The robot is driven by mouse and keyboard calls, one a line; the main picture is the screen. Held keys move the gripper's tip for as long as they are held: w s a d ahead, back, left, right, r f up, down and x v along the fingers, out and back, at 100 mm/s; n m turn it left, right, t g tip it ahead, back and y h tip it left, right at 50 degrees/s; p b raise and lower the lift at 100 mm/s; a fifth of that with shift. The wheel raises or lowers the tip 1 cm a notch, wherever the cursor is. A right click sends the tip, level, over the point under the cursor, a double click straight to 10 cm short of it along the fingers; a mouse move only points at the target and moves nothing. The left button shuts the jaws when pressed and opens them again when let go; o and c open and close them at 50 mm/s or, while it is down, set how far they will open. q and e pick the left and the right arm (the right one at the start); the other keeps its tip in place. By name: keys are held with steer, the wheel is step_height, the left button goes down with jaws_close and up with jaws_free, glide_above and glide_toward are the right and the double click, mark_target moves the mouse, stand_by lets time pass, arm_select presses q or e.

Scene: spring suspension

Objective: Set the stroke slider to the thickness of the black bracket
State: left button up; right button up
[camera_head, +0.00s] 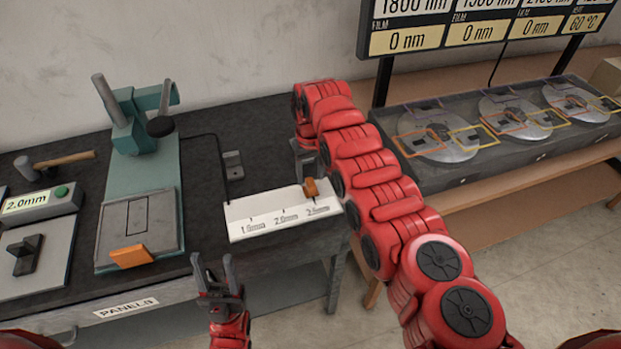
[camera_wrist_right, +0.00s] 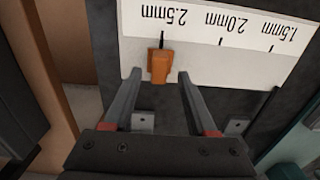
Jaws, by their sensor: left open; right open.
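The orange stroke slider knob (camera_head: 311,187) stands at the 2.5mm mark of the white scale plate (camera_head: 250,229), which also reads 1.5mm and 2.0mm. In the right wrist view the knob (camera_wrist_right: 159,66) is between the tips of my right gripper (camera_wrist_right: 160,75), apart from both open fingers. In the head view my right gripper (camera_head: 306,174) is just behind the knob. My left gripper (camera_head: 222,275) is open and empty in front of the table edge. The black bracket (camera_head: 26,254) sits on a pale plate at the far left, below a display (camera_head: 26,202) reading 2.0mm.
A teal press (camera_head: 141,175) with an orange front block (camera_head: 131,257) stands left of the scale. A hammer (camera_head: 60,161) lies behind the display. A rack with several discs (camera_head: 437,136) is at the right, under a sign (camera_head: 405,40).

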mark_target(310, 182)
steer(key=shift+f+b, duration=0.55)
steer(key=shift+f, duration=1.2)
steer(key=shift+d, duration=0.1)
jaws_close()
